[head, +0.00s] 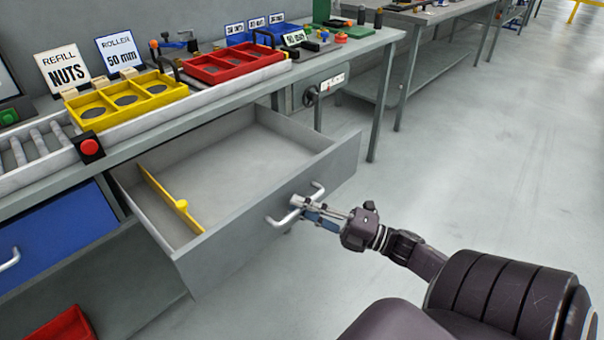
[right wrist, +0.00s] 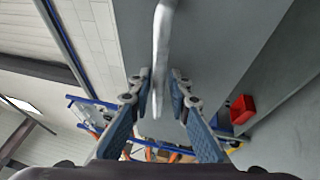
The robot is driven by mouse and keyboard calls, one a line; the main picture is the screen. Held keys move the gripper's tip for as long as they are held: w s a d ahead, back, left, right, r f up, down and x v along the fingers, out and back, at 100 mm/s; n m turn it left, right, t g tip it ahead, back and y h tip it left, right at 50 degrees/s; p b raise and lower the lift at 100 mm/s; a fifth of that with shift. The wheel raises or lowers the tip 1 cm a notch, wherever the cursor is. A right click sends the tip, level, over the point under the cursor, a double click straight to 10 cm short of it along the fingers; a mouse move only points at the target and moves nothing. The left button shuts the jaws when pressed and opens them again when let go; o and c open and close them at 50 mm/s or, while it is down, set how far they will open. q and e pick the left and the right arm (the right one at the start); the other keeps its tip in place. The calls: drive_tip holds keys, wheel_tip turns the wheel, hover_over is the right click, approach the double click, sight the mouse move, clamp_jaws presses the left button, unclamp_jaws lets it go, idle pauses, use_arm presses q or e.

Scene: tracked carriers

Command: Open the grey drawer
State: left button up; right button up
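The grey drawer (head: 325,178) is pulled well out from under the bench, and its inside shows. Its front carries a pale bar handle (head: 272,219), which also shows in the right wrist view (right wrist: 161,40). My right gripper (head: 300,208) is at the middle of this handle. My left gripper is not in view.
A closed blue drawer (head: 55,240) is to the left. A red bin (head: 62,325) sits low at the left. The bench top carries a yellow tray (head: 125,97), a red tray (head: 232,64), signs and a red button (head: 89,146). The floor (head: 480,170) at right is clear.

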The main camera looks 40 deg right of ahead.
drive_tip(key=v, duration=1.2)
drive_tip(key=shift+w+f, duration=0.1)
idle(0.4)
